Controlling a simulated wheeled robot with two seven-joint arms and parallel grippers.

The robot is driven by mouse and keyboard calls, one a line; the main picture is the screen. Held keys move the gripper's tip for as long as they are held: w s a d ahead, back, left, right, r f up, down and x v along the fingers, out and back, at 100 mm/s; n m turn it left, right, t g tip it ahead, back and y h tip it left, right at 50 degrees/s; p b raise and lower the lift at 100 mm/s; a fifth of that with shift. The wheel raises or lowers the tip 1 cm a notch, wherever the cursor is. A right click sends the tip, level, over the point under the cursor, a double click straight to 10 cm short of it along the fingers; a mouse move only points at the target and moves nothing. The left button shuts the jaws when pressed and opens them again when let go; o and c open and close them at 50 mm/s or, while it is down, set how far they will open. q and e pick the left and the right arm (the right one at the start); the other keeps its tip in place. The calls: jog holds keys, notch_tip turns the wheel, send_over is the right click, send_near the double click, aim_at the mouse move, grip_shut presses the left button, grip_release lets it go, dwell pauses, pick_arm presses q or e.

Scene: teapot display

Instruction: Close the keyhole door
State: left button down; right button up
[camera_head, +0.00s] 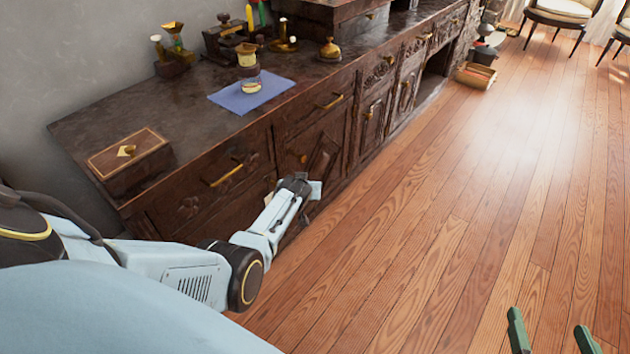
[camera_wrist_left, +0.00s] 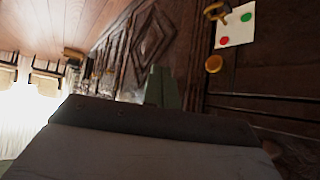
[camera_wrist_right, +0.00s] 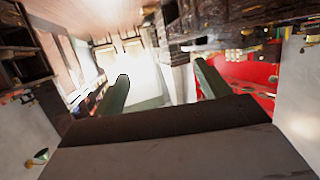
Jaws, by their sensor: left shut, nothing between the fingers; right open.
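The dark wooden cabinet (camera_head: 245,160) runs along the wall. A carved door with a diamond panel (camera_head: 324,157) sits in its front and looks ajar, at an angle to the neighbouring fronts. The diamond panel also shows close up in the left wrist view (camera_wrist_left: 150,42). I cannot make out a keyhole. My left gripper (camera_wrist_left: 161,88) is shut and empty, close beside the carved panel; contact cannot be told. In the head view its fingers are hidden behind the wrist. My right gripper (camera_head: 551,334) is open and empty over the floor, far from the cabinet.
A wooden box (camera_head: 131,158), a blue cloth (camera_head: 232,102) and brass items stand on the cabinet top. A white card with red and green dots (camera_wrist_left: 235,28) and a brass knob (camera_wrist_left: 213,64) show near my left gripper. The wooden floor (camera_head: 440,200) in front is clear.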

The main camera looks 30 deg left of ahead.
pick_arm(q)
jog(key=shift+s+d+r+p, duration=0.2)
jog(key=shift+d+r+p, duration=1.1)
jog(key=shift+d+r, duration=0.7)
pick_arm(e)
jog(key=s+d+f+g+h, duration=0.2)
jog(key=s+d+f+g, duration=0.2)
jog(key=s+f+g, duration=0.3)
jog(key=shift+s+d+f+m+g+h, duration=0.15)
jog(key=shift+s+f+m+g+h, duration=0.2)
jog(key=shift+s+f, duration=0.35)
